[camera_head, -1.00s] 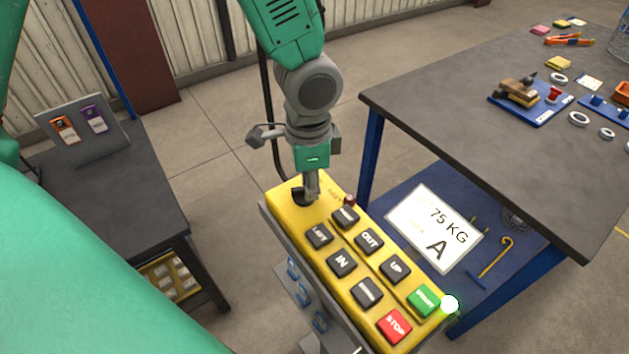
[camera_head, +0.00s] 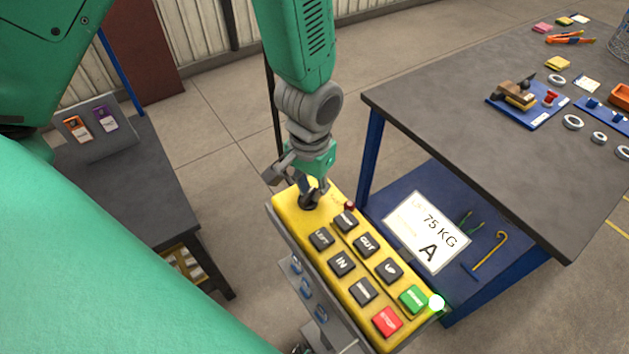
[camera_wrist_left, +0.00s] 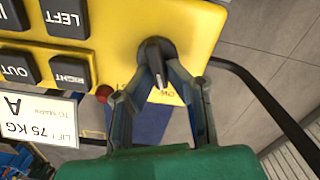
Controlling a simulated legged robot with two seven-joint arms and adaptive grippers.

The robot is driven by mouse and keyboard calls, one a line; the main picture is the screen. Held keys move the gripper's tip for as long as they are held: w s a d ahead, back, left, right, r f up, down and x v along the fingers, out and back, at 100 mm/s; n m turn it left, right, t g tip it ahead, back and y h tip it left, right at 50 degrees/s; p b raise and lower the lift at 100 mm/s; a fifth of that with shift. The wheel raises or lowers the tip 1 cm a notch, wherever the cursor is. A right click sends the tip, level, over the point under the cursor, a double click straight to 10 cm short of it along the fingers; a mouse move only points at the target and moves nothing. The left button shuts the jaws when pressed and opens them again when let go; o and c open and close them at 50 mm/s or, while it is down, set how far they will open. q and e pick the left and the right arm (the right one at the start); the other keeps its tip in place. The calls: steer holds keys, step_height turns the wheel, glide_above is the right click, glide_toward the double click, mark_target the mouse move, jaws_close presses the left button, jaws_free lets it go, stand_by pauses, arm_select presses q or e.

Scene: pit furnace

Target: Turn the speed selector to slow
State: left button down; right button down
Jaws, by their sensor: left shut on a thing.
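The yellow control box (camera_head: 331,228) stands in the middle of the head view with labelled black buttons, a green button and a red STOP button. The speed selector (camera_head: 308,200) is a black knob at the box's far end; in the left wrist view it shows as a round black base with a grey lever (camera_wrist_left: 155,62). My left gripper (camera_head: 312,192) comes down on it from above, tilted. Its two fingers (camera_wrist_left: 158,92) are shut on the lever from both sides. Lettering beside the knob is partly hidden by a finger. My right gripper is not in view.
A small red button or lamp (camera_head: 349,206) sits beside the selector. A grey-topped bench (camera_head: 440,110) with tools stands right, a white 75 KG sign (camera_head: 427,232) on its lower shelf. A dark table (camera_head: 150,205) stands left. A dark cable hangs behind my left arm.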

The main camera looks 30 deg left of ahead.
mark_target(309, 191)
arm_select(q)
steer(key=shift+s+f+n, duration=0.1)
steer(key=shift+s+n, duration=0.3)
steer(key=shift+n, duration=0.2)
steer(key=shift+p, duration=0.3)
steer(key=c, duration=1.6)
jaws_free()
steer(key=shift+w, duration=0.15)
step_height(309, 191, up, 12)
